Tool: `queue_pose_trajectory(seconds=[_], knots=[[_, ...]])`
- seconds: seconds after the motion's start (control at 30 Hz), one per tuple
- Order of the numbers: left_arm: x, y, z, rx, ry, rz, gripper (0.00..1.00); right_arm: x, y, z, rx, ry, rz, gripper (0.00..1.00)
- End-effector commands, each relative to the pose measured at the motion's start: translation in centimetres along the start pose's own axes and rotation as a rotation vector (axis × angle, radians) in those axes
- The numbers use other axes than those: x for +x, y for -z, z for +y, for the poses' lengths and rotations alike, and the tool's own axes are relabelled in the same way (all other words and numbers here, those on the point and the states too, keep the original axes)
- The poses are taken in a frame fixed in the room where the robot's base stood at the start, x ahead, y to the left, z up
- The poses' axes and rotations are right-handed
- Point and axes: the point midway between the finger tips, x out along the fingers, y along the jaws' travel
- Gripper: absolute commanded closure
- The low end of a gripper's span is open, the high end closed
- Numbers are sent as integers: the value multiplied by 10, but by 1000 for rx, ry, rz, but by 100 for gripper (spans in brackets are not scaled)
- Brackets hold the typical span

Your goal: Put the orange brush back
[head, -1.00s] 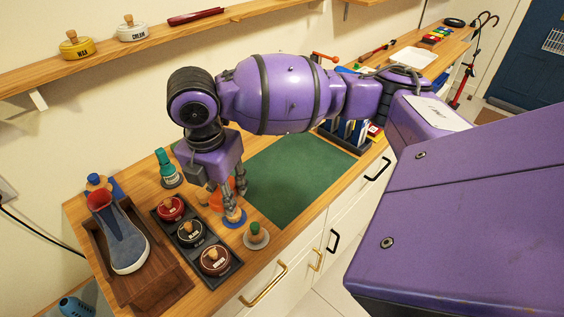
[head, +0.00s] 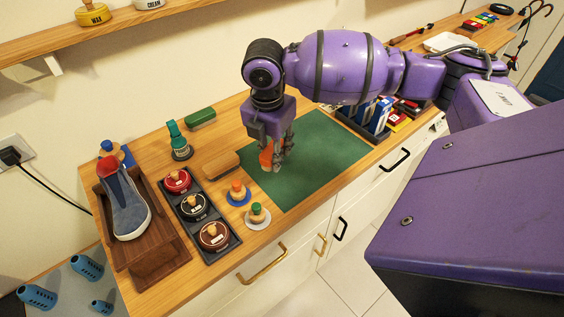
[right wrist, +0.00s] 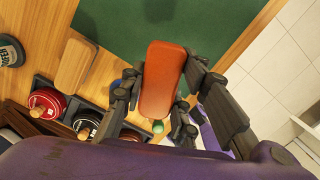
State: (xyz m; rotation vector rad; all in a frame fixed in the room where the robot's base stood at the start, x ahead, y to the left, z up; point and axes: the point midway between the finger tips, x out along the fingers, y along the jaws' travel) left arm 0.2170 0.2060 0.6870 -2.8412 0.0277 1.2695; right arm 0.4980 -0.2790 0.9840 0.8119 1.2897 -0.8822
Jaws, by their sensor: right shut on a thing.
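The orange brush (head: 266,156) is held in my right gripper (head: 278,160), over the left part of the green mat (head: 325,150). In the right wrist view the brush (right wrist: 163,75) lies between the two fingers, its long orange top facing the camera. The fingers of the right gripper (right wrist: 158,98) are shut on its sides. Whether the brush touches the mat cannot be told. A tan brush (head: 220,164) and a green brush (head: 201,118) lie on the wooden counter left of the mat. My left gripper is not in view.
A dark tray (head: 233,240) holds round tins. Beside it stand an orange-knobbed dauber (head: 238,193) and a green-knobbed dauber (head: 257,216). A shoe (head: 128,208) is on a wooden stand at left. Much of the mat is clear.

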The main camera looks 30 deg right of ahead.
Motion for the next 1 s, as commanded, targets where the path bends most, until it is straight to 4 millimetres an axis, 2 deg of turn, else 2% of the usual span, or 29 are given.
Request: queue_pose_trajectory(seconds=[0.03,0.13,0.47,0.67,1.0], knots=[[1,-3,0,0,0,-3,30,15,-5,-2,2,7,4,96],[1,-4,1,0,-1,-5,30,33,-17,-3,0,7,3,96],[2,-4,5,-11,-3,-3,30,56,-33,-3,-1,3,3,96],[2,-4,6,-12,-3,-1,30,85,-32,-4,-3,4,4,96],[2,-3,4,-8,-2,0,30,89,-31,-3,-3,1,2,96]])
